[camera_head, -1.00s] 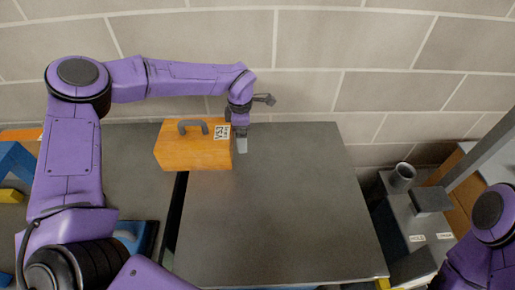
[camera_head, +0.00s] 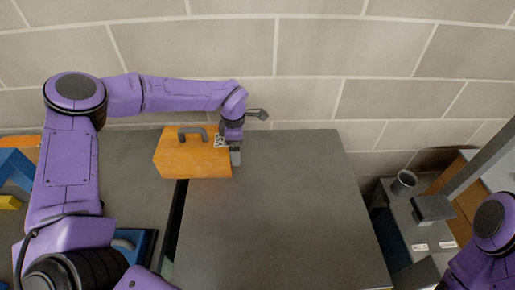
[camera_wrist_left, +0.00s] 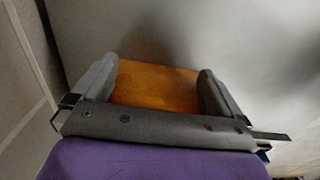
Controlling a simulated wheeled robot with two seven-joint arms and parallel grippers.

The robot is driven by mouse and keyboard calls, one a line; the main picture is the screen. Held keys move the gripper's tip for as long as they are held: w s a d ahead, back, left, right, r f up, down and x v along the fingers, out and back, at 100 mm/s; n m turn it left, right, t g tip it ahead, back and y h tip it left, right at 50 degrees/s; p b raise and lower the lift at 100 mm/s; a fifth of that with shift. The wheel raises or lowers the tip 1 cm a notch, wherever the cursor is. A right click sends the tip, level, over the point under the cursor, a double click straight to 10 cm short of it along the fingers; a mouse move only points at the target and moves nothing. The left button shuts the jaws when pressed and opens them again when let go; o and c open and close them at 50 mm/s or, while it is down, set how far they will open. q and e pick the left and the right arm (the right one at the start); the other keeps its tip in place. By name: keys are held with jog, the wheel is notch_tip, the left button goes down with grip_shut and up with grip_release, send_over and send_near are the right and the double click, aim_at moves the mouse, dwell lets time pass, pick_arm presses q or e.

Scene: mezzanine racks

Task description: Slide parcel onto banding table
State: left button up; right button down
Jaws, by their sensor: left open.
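The parcel is an orange box (camera_head: 190,158) with a grey handle on top and a white printed label near its right end. It lies across the dark gap between the left grey surface (camera_head: 140,200) and the larger grey table top (camera_head: 280,215), which I take to be the banding table. My left gripper (camera_head: 235,157) points down at the parcel's right end. In the left wrist view its two fingers (camera_wrist_left: 158,90) are apart, with the orange parcel (camera_wrist_left: 155,88) showing between them. I cannot tell whether they touch it. My right gripper is out of view.
A block wall (camera_head: 300,60) runs behind the tables. At right stand a grey cup (camera_head: 403,182) and a dark block (camera_head: 432,208) on a lower grey unit, near a slanted post. Blue objects (camera_head: 12,170) lie at far left. Most of the large table top is bare.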

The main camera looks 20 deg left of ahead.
aim_at(185, 147)
pick_arm(q)
jog(key=shift+s+a+p, duration=1.1)
jog(key=shift+a+p, duration=0.25)
jog(key=shift+a, duration=0.95)
jog(key=shift+s+a+p, duration=1.1)
jog(key=shift+a+p, duration=0.2)
jog(key=shift+a, duration=0.95)
jog(key=shift+s+a+p, duration=1.1)
jog(key=shift+a+p, duration=0.25)
jog(key=shift+a, duration=0.95)
jog(key=shift+s+a+p, duration=0.35)
jog(key=shift+s+a, duration=0.05)
jog(key=shift+a, duration=0.45)
jog(key=shift+s+a+p, duration=0.3)
jog(key=shift+a, duration=0.3)
jog(key=shift+s+a+p, duration=0.25)
jog(key=shift+a, duration=0.3)
jog(key=shift+d, duration=0.1)
jog(key=shift+w+d+f+b, duration=0.15)
jog(key=shift+w+d+b, duration=0.2)
jog(key=shift+d, duration=0.1)
jog(key=shift+w+d+b, duration=0.3)
jog(key=shift+w+d, duration=0.05)
jog(key=shift+d, duration=0.45)
notch_tip(185, 147, up, 8)
jog(key=p, duration=0.6)
jog(key=shift+p, duration=0.4)
jog(key=shift+r, duration=2.65)
